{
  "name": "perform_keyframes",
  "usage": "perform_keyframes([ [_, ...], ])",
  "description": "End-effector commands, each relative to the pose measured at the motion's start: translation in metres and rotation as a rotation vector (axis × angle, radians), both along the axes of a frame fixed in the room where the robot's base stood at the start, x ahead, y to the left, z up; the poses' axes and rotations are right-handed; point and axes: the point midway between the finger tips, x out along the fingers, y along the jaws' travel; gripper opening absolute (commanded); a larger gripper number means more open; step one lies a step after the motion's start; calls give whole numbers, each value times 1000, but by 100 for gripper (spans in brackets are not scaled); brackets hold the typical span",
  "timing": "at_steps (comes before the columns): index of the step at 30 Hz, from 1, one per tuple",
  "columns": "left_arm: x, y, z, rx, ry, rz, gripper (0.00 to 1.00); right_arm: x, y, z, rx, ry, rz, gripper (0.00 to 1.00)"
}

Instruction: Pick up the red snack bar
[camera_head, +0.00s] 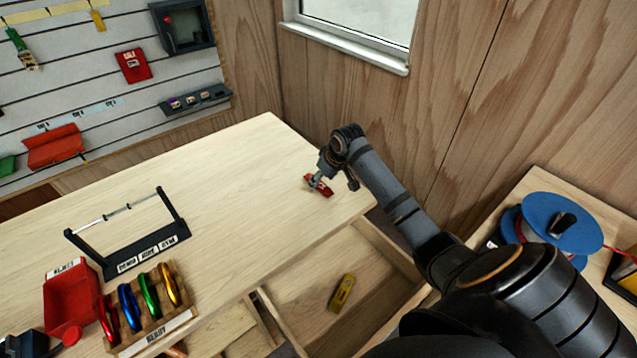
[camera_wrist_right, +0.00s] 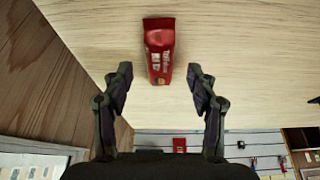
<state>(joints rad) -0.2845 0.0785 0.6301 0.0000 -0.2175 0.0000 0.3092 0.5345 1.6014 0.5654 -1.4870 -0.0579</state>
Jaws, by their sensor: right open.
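The red snack bar (camera_head: 318,185) is a small red packet with white lettering, at the right end of the wooden table top (camera_head: 240,165). In the right wrist view the red snack bar (camera_wrist_right: 159,50) lies ahead of the fingers, in line with the gap between them. My right gripper (camera_head: 318,177) is right at the bar in the head view, and partly covers it. In the wrist view the right gripper (camera_wrist_right: 160,85) is open, with one finger on each side and nothing clamped. My left gripper is not in view.
A black frame stand (camera_head: 130,235), a rack of coloured carabiners (camera_head: 150,310) and a red bin (camera_head: 70,300) stand at the table's left. An open drawer (camera_head: 385,255) below holds a yellow tool (camera_head: 341,293). A blue spool (camera_head: 560,225) is at right. The table's middle is clear.

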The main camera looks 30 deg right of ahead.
Motion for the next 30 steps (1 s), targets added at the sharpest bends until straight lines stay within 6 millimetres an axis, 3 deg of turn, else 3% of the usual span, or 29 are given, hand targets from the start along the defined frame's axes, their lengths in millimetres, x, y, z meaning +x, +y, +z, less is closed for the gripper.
perform_keyframes([
  [6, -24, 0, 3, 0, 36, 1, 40, 9, 1, -19, 0, -1, 1, 58],
  [11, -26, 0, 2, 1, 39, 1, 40, 9, 1, -20, -2, -1, 1, 58],
  [24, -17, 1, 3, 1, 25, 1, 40, 9, 1, -20, -1, -1, 1, 1],
  [30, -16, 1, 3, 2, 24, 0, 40, 9, 1, -20, -1, -1, 1, 0],
])
